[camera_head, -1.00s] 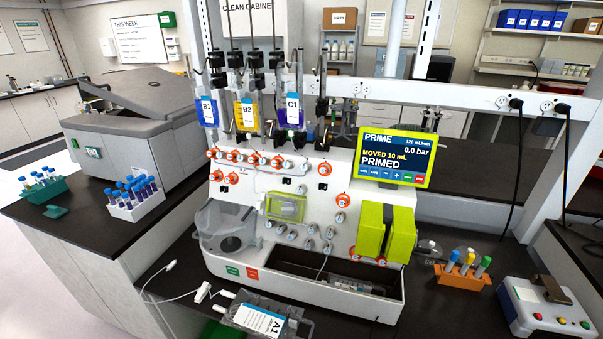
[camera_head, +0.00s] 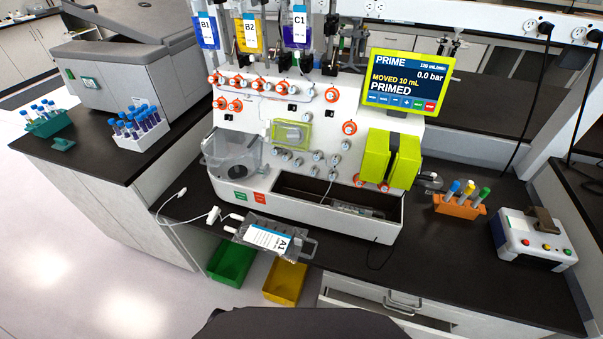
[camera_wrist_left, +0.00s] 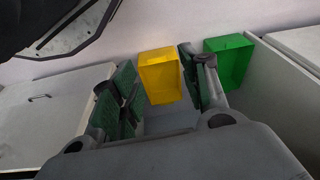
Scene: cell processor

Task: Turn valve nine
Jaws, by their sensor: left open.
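The cell processor (camera_head: 330,215) stands on the dark bench in the head view. Its white front panel carries orange valve knobs, among them an upper row (camera_head: 254,82), a lower pair (camera_head: 228,104) and one below the screen (camera_head: 349,128). Small grey knobs (camera_head: 317,156) sit lower on the panel. The numbers are too small to read, so I cannot tell which is valve nine. The screen (camera_head: 408,82) reads PRIMED. My left gripper (camera_wrist_left: 160,90) is open and empty in the left wrist view, pointing toward the floor bins. My right gripper is not in view.
Bag A1 (camera_head: 270,238) lies at the bench's front edge. A yellow bin (camera_head: 285,280) and green bin (camera_head: 232,262) are below. Hanging bags (camera_head: 248,33) are above the panel. An orange tube rack (camera_head: 459,207) and a small box (camera_head: 532,238) stand right.

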